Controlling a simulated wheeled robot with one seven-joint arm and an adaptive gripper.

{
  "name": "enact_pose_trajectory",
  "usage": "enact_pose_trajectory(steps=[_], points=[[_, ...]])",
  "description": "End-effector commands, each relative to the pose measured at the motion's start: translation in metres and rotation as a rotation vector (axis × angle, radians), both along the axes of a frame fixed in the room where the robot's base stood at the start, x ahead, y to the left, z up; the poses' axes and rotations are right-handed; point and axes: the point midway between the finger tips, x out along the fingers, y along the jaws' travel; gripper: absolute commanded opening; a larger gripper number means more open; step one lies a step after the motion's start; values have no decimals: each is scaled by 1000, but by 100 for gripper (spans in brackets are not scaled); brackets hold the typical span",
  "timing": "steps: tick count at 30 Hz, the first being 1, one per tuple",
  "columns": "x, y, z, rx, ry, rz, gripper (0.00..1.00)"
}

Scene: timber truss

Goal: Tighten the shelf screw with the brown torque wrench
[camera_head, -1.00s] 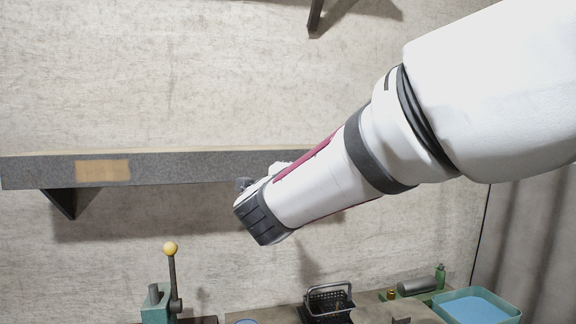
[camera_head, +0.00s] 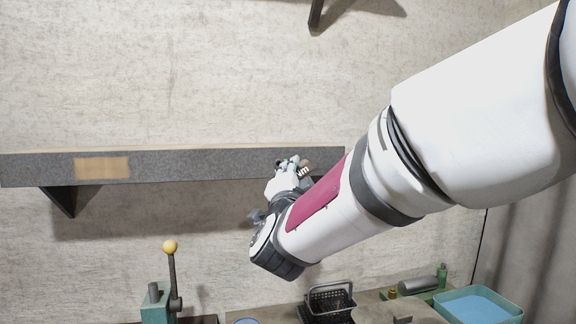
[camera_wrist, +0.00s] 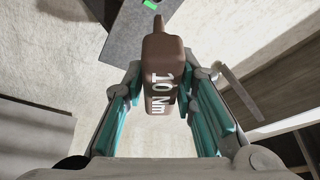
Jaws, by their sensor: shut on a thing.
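My gripper (camera_wrist: 165,82) is shut on the brown torque wrench (camera_wrist: 161,52), which is marked "10 Nm", in the wrist view. The wrench's narrow tip points to the top of that view, toward the dark grey shelf (camera_wrist: 128,38). In the head view my gripper (camera_head: 290,172) is in front of the right part of the long grey shelf (camera_head: 200,165), with a bit of the brown wrench (camera_head: 306,164) showing. A small green spot (camera_wrist: 151,4) shows near the wrench tip's side of the wrist view. I cannot make out the shelf screw or any contact with it.
A tan patch (camera_head: 102,168) is on the shelf's front face. A bracket (camera_head: 316,14) hangs above.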

Motion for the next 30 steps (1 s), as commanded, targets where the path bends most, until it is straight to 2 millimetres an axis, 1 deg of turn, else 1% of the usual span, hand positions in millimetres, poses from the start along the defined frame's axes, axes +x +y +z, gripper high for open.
enact_pose_trajectory(steps=[3,6,9,18,20,25,27,30], points=[[2,-2,-3,-196,-56,-3,0],[2,-2,-2,-324,-93,-3,0],[1,-1,-1,-383,-111,-2,0],[1,-1,-1,-405,-117,-2,0],[1,-2,-1,-458,-132,-3,0],[2,-2,-2,-682,-197,-4,0],[2,-2,-1,-737,-213,-3,0],[1,-1,-1,-760,-220,-2,0]])
